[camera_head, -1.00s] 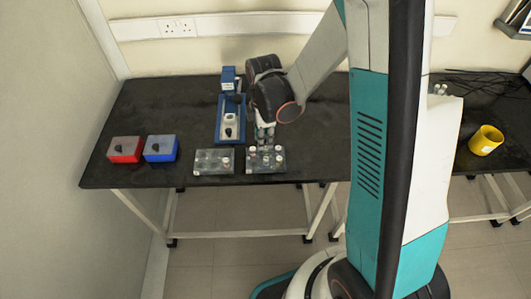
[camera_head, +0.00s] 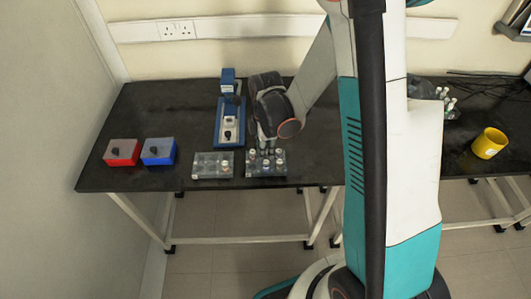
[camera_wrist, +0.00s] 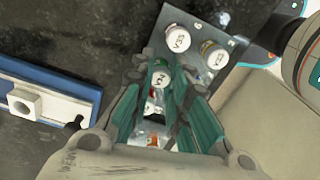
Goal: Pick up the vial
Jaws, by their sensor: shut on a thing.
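My gripper (camera_wrist: 162,90) points down over the right-hand rack in the wrist view, and its teal fingers are closed around a white-capped vial (camera_wrist: 161,79). In the head view my gripper (camera_head: 266,143) is at the back edge of that grey rack (camera_head: 266,172), near the table's front. I cannot tell whether the held vial is clear of its hole. Other capped vials stand in the rack, including a white-capped one (camera_wrist: 177,39) and one with a yellowish rim (camera_wrist: 213,54).
A second rack (camera_head: 205,173) with a few vials stands just left. Behind it is a blue-and-white device (camera_head: 229,135). Blue (camera_head: 159,152) and red (camera_head: 122,153) boxes sit farther left. A yellow cup (camera_head: 489,143) is at far right. Bare black table lies between boxes and device.

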